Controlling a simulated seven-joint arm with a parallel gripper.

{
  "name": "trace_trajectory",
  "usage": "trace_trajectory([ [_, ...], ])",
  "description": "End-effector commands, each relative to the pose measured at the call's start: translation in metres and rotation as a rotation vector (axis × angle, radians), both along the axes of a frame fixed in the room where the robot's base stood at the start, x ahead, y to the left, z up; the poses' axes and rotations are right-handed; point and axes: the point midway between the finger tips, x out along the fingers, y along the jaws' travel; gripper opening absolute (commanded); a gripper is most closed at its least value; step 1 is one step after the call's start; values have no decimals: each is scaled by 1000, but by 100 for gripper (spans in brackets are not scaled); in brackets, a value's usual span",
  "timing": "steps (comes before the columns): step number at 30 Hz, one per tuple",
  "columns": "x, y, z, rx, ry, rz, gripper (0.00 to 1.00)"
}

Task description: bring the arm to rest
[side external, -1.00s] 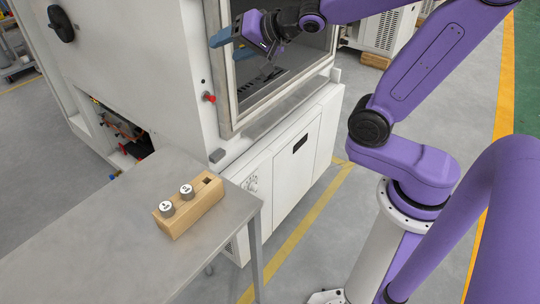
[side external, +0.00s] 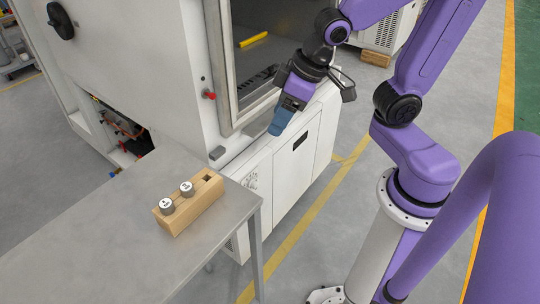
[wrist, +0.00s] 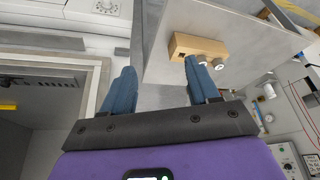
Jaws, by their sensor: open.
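My gripper (side external: 280,120) hangs in front of the chamber's open front, with its blue fingers pointing down. In the wrist view its two fingers (wrist: 158,72) are apart with nothing between them. The test chamber (side external: 150,50) is a large white machine with a dark interior. A yellow bar (side external: 254,40) lies inside it.
A grey metal table (side external: 110,240) stands at the lower left. On it a wooden block (side external: 200,208) holds two numbered metal cylinders (side external: 166,206), (side external: 186,188) and has an empty square hole at its far end. A red knob (side external: 209,95) sticks out beside the opening.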

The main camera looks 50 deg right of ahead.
Motion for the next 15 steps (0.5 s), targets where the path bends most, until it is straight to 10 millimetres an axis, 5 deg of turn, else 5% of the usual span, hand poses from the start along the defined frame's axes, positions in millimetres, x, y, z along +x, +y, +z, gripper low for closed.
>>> trace_trajectory([
  [9, -83, -10, -18, -183, 169, 398, 60],
  [15, -120, -18, -22, -254, 243, 583, 60],
])
